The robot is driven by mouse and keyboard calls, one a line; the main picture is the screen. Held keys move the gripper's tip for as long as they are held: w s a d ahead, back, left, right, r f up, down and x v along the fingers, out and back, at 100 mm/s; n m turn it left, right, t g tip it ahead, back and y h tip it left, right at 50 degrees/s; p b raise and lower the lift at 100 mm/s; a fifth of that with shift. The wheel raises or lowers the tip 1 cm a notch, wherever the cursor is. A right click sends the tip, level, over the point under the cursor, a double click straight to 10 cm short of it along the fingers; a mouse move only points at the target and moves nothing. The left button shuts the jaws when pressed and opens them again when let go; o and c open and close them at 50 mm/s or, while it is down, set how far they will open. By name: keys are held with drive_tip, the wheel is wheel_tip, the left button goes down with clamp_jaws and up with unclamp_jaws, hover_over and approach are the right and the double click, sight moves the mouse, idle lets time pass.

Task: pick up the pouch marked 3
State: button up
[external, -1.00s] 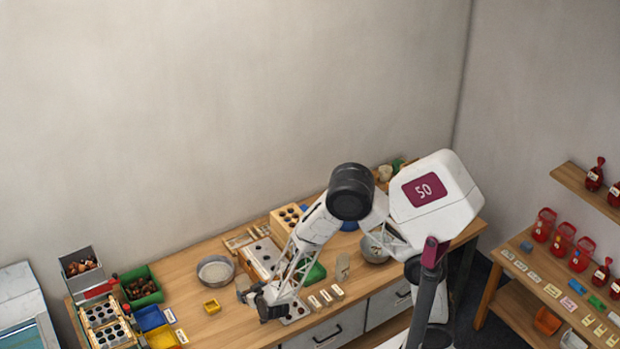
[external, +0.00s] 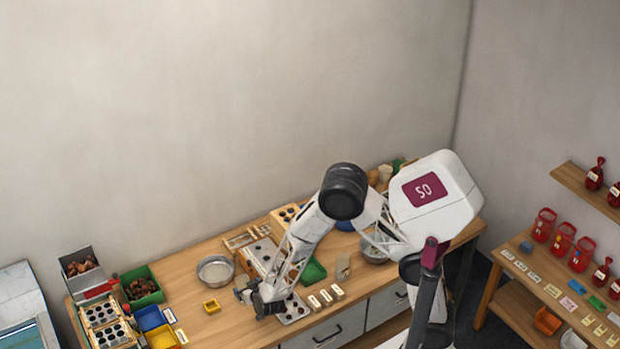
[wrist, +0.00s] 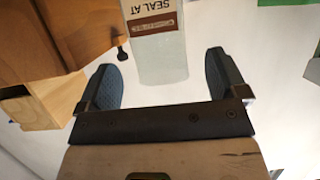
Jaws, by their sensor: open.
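No pouch in view has a readable 3. In the external view, open red pouches (external: 562,238) stand in a row on the right-hand table, with a tied red pouch (external: 602,271) beside them. More tied red pouches (external: 594,176) sit on the shelf above. My gripper (external: 257,298) is low over the front of the workbench, far to the left of these pouches. In the wrist view its two fingers (wrist: 164,84) are spread apart with nothing held between them. A pale see-through item labelled "SEAL AT" (wrist: 158,62) lies beyond the fingertips.
The workbench (external: 190,280) holds a round metal sieve (external: 215,270), a green bin of chestnuts (external: 141,287), a small yellow tray (external: 211,306) and several labelled blocks (external: 325,297). A wooden block (wrist: 45,98) is left of the fingers. A floor gap separates the bench from the right-hand table (external: 500,285).

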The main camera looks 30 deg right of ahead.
sight(243, 283)
drive_tip(key=shift+x, duration=2.25)
drive_tip(key=shift+c, duration=0.3)
drive_tip(key=c, duration=1.2)
drive_tip(key=shift+o, duration=0.2)
drive_tip(key=shift+r, duration=0.1)
wheel_tip(243, 283, up, 18)
